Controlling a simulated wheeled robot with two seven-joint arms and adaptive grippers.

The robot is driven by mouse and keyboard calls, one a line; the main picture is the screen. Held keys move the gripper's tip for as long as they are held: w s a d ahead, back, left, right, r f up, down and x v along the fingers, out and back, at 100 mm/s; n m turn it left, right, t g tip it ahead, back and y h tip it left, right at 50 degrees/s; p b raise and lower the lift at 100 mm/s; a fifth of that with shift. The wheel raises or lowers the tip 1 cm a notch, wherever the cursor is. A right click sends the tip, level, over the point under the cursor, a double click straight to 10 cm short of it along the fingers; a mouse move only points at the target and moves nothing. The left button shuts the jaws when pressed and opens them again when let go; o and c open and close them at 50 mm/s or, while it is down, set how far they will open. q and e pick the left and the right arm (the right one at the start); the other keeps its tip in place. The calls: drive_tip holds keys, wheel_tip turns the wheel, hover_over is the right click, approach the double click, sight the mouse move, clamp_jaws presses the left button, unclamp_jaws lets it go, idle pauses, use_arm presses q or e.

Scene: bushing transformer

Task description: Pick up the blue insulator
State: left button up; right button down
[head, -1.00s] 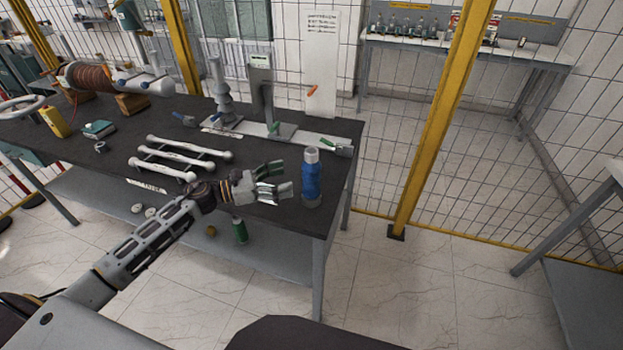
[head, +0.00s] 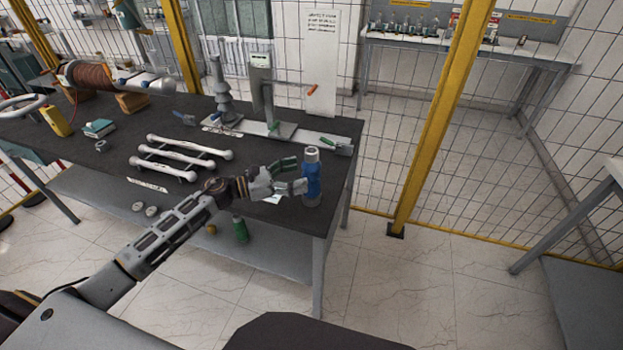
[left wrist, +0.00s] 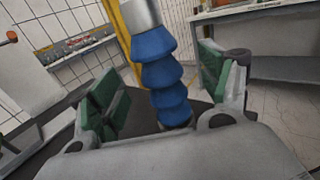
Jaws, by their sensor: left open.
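The blue insulator (head: 312,182) stands upright near the right end of the dark table, with a grey cap on top and a grey base. My left gripper (head: 294,176) is open just to its left, with its fingertips at the insulator's side. In the left wrist view the ribbed blue insulator (left wrist: 160,75) rises between the two green-padded fingers of my left gripper (left wrist: 160,92), with a gap on both sides. Its foot is partly hidden behind the gripper body. My right gripper is not in view.
On the dark table (head: 110,165) lie a rack of white rods (head: 180,157) and a grey stand with a post (head: 262,95). A wire fence with a yellow post (head: 440,120) is behind. Open floor lies right of the table.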

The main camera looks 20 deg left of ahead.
sight(312, 171)
use_arm(q)
drive_tip(key=shift+w+d, duration=0.4)
drive_tip(key=shift+d, duration=0.1)
drive_tip(key=shift+w+d+f+p, duration=0.15)
drive_tip(key=shift+w+d+p, duration=0.3)
drive_tip(key=shift+d+p, duration=0.1)
drive_tip(key=shift+x, duration=1.15)
drive_tip(key=shift+f, duration=0.15)
drive_tip(key=c, duration=1.4)
drive_tip(key=shift+c, duration=0.2)
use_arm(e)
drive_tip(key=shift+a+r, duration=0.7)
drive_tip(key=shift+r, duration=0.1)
use_arm(q)
drive_tip(key=shift+w, duration=0.1)
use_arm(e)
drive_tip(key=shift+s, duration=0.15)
